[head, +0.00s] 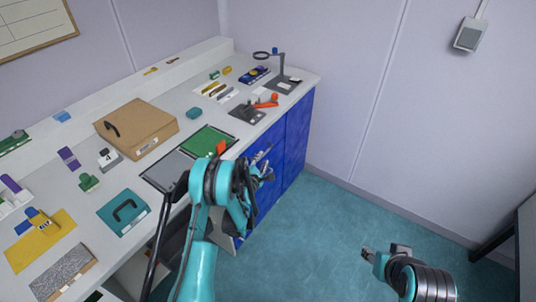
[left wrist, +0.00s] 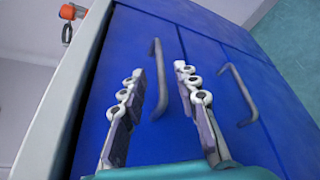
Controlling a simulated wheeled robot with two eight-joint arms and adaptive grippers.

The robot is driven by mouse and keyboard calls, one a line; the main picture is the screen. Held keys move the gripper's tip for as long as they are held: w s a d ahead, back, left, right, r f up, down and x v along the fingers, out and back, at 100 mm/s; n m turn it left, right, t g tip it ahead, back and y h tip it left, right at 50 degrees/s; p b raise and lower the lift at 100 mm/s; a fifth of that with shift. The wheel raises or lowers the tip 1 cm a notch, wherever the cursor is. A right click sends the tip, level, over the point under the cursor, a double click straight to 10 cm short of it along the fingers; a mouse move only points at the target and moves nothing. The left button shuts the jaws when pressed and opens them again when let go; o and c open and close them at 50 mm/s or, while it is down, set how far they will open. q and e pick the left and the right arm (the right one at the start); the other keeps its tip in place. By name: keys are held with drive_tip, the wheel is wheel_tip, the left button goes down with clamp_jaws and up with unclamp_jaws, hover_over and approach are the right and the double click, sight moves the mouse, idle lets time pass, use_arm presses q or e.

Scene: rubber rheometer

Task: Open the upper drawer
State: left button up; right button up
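The blue drawer fronts (head: 298,125) sit under the white bench top. In the left wrist view the upper drawer (left wrist: 130,60), beside the bench edge, has a grey bar handle (left wrist: 158,80). A second bar handle (left wrist: 240,95) is on the front farther right. My left gripper (head: 264,163) is in front of the blue fronts, beside the bench edge. In the left wrist view its fingers (left wrist: 158,95) are apart, with the upper handle seen between them. Nothing is held, and I cannot tell that they touch the handle. My right gripper (head: 382,254) is over the floor, away from the bench; its opening is unclear.
The teal floor (head: 330,225) right of the bench is clear.

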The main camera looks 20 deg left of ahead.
sight(265, 153)
use_arm(q)
drive_tip(key=b+x, duration=0.1)
drive_tip(key=x, duration=0.4)
drive_tip(key=shift+w+f+b, duration=0.2)
drive_tip(key=shift+w+b, duration=0.05)
drive_tip(key=shift+b, duration=0.05)
drive_tip(key=shift+w, duration=0.5)
clamp_jaws()
